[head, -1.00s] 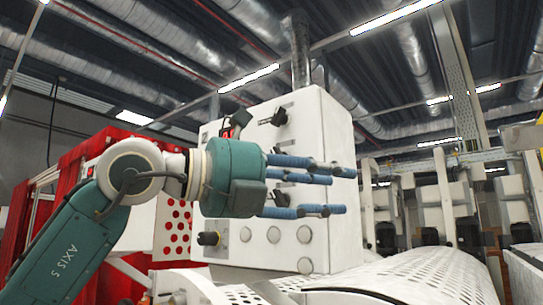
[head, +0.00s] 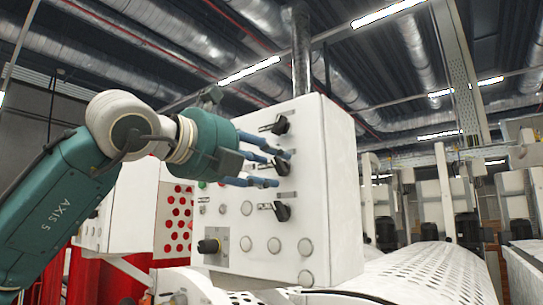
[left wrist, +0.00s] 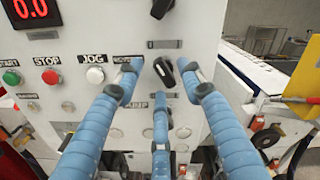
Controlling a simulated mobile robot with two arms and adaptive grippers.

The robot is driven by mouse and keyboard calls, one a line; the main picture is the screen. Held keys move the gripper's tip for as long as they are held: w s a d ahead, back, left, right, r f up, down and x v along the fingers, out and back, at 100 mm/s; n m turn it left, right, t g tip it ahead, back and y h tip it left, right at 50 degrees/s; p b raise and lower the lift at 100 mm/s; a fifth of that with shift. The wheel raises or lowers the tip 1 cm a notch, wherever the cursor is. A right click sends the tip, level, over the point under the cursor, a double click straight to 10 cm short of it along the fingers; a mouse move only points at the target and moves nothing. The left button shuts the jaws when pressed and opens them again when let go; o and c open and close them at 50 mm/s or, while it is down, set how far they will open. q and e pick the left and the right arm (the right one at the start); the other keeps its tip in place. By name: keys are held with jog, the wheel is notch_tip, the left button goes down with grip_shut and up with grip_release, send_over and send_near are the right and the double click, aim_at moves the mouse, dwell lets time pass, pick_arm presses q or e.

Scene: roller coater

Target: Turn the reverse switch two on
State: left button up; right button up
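A white control box (head: 335,190) carries black rotary switches on its front. The upper switch (head: 280,124), middle switch (head: 281,167) and lower switch (head: 281,211) form a column. I cannot read which is reverse switch two. My left gripper (head: 279,168) has its blue fingers at the middle switch. In the left wrist view the gripper (left wrist: 160,78) is open, with spread fingers around a black switch (left wrist: 164,72) that stands tilted between the fingertips. Contact cannot be told. Another switch (left wrist: 162,8) shows above. My right gripper is out of view.
Left of the switches are a green button (left wrist: 11,77), a red button (left wrist: 51,76), a white button (left wrist: 95,75) and a red display (left wrist: 30,9). A black knob (head: 209,246) sits low on the box. A perforated white cover (head: 430,275) lies at the right.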

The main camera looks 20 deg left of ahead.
pick_arm(q)
jog(key=shift+w+d, duration=0.25)
jog(key=shift+w, duration=0.4)
grip_shut()
